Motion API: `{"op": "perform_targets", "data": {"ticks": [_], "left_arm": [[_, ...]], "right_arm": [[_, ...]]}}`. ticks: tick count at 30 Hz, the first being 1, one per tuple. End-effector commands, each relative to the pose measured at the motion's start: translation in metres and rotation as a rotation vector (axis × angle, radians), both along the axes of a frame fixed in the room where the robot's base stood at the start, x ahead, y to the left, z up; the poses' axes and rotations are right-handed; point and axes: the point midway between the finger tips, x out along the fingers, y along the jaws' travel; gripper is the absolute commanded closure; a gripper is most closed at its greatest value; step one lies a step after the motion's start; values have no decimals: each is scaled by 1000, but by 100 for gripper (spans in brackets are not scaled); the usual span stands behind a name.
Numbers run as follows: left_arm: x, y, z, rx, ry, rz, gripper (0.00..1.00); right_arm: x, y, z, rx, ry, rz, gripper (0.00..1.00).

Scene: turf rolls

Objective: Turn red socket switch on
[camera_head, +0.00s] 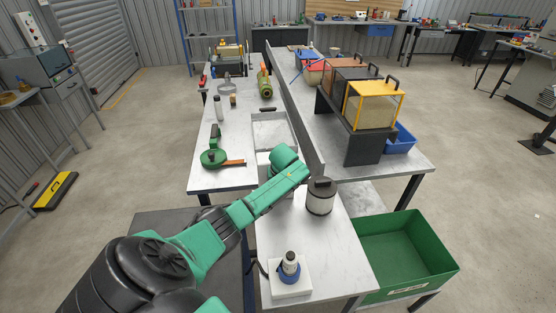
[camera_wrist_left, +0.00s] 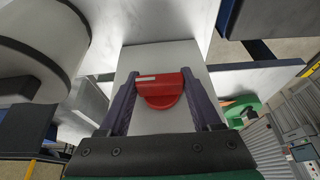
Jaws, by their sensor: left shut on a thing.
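In the left wrist view, a red switch (camera_wrist_left: 160,92), a rounded block with a pale strip on it, sits on a white plate or box face (camera_wrist_left: 163,58). The two dark purple fingers of my left gripper (camera_wrist_left: 159,80) stand on either side of the red switch and are shut on it. In the head view my green left arm reaches in from the lower left to the bench's middle; its gripper and the red switch are hidden there. My right gripper shows in neither view.
A white box with a blue socket and plug (camera_head: 290,272) stands at the near bench end. A dark-topped canister (camera_head: 320,197) is close right of my arm. An upright grey panel (camera_head: 299,105) divides the benches. A green bin (camera_head: 436,258) lies lower right.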

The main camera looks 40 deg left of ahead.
Motion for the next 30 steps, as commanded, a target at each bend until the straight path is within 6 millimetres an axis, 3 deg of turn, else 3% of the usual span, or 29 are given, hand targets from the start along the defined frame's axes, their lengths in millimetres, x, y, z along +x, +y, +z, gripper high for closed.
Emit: {"op": "perform_targets", "data": {"ticks": [10,11,12,13,25,30], "left_arm": [[-4,-3,-6,-6,16,0,91],[-4,-3,-6,-6,16,0,27],[-3,-3,-6,-6,15,-1,12],[-3,-2,-5,-5,14,-1,5],[-2,-2,1,-2,5,-1,5],[-6,-9,21,-2,2,-3,5]], "right_arm": [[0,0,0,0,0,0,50],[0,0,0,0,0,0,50],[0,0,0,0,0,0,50],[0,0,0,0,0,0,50],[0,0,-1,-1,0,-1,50],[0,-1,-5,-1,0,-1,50]]}}
